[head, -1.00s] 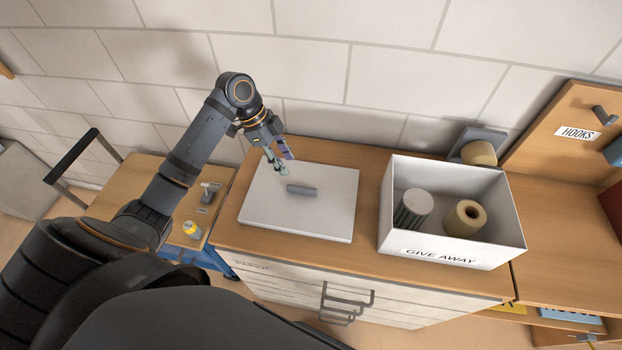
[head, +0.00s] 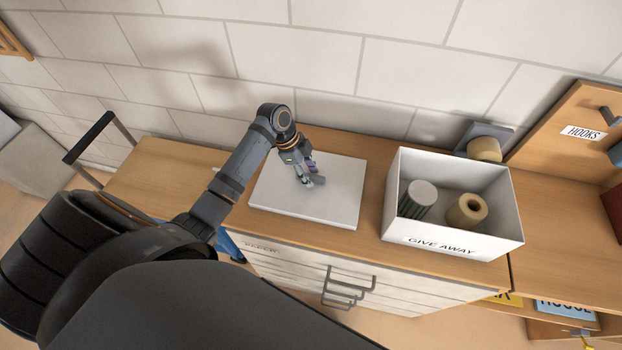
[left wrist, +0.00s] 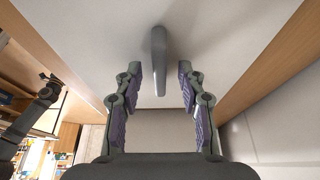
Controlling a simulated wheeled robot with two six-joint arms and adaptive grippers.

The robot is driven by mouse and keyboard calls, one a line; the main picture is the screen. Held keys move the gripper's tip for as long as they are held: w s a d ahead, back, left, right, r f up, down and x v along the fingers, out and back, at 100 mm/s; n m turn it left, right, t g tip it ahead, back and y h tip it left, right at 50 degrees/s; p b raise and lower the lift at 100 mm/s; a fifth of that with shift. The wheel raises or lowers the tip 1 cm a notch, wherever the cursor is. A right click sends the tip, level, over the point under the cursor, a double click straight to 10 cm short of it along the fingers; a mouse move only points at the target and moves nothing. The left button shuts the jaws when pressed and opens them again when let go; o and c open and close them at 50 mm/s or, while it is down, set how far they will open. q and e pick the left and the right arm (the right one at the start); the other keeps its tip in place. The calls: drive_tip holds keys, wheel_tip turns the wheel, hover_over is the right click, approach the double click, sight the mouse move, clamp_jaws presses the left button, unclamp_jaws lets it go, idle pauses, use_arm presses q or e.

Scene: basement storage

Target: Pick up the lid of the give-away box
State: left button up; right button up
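The lid (head: 336,203) is a flat white panel lying on the wooden cabinet top, left of the give-away box. Its grey bar handle (head: 319,181) is partly hidden by my gripper in the head view. The give-away box (head: 453,246) is white, open at the top, and holds two rolls. My left gripper (head: 308,180) is over the lid. In the left wrist view the left gripper (left wrist: 160,88) is open, and the handle (left wrist: 158,60) stands between the lines of its two fingers, with a gap on each side.
A tape roll (head: 486,149) on a dark stand is behind the box. A wooden board (head: 575,130) marked HOOKS stands at the right. The block wall (head: 300,60) rises close behind the cabinet. The counter (head: 545,225) right of the box is mostly clear.

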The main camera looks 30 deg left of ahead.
sight(309, 174)
use_arm(q)
drive_tip(key=shift+a, duration=0.1)
drive_tip(key=c, duration=0.8)
clamp_jaws()
drive_tip(key=shift+r, duration=0.3)
wheel_tip(309, 174, up, 8)
drive_tip(key=shift+r+b, duration=0.15)
drive_tip(key=shift+b, duration=0.7)
drive_tip(key=shift+r, duration=0.6)
